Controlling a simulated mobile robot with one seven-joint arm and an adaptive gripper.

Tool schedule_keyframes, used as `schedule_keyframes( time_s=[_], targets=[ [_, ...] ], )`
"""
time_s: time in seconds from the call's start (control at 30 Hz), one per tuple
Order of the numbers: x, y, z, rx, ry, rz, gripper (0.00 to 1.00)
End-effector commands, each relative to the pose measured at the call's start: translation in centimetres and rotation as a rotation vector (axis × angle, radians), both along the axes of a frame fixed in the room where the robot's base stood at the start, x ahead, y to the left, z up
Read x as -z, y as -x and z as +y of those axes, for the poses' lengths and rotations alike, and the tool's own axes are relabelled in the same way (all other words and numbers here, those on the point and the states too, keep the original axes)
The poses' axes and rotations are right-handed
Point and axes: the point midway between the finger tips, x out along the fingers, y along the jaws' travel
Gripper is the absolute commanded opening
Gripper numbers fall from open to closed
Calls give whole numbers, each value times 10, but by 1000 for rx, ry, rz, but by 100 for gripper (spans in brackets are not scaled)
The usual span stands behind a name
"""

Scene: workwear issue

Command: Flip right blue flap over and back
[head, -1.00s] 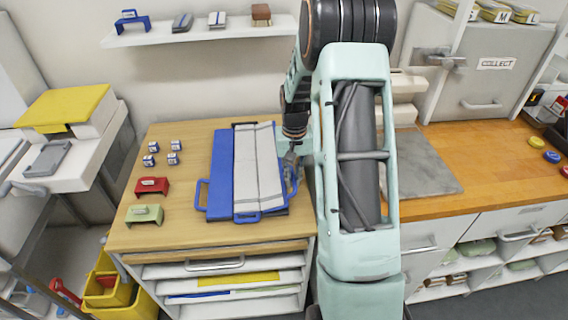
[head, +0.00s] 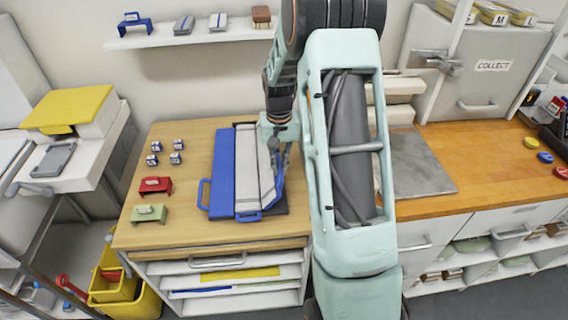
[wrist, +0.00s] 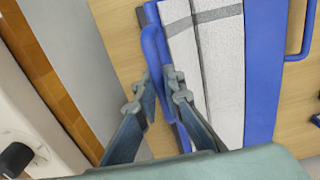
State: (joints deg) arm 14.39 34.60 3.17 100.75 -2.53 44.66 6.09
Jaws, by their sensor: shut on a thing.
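The blue folding board lies on the wooden worktop with a long pale garment (head: 246,165) over its middle. The garment also shows in the wrist view (wrist: 222,70), with dark stripes across it. The left blue flap (head: 222,170) lies flat with its handle outward. The right blue flap (head: 281,174) shows at the garment's right edge and looks tilted up. Its looped handle (wrist: 150,45) runs between my fingers in the wrist view. My gripper (wrist: 160,80) is shut on that handle; in the head view my gripper (head: 279,150) partly hides it.
A red stand (head: 155,185), a green stand (head: 149,213) and several small blue-and-white blocks (head: 176,158) stand left of the board. A grey mat (head: 418,165) lies on the counter at right. A shelf (head: 190,37) hangs above the worktop.

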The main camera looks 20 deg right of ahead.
Motion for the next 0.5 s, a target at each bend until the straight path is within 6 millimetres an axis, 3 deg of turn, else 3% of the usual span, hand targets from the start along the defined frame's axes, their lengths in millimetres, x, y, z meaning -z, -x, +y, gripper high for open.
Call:
schedule_keyframes(
  time_s=[0.5],
  targets=[
    [-17,-10,34,-2,0,-1,0]
  ],
)
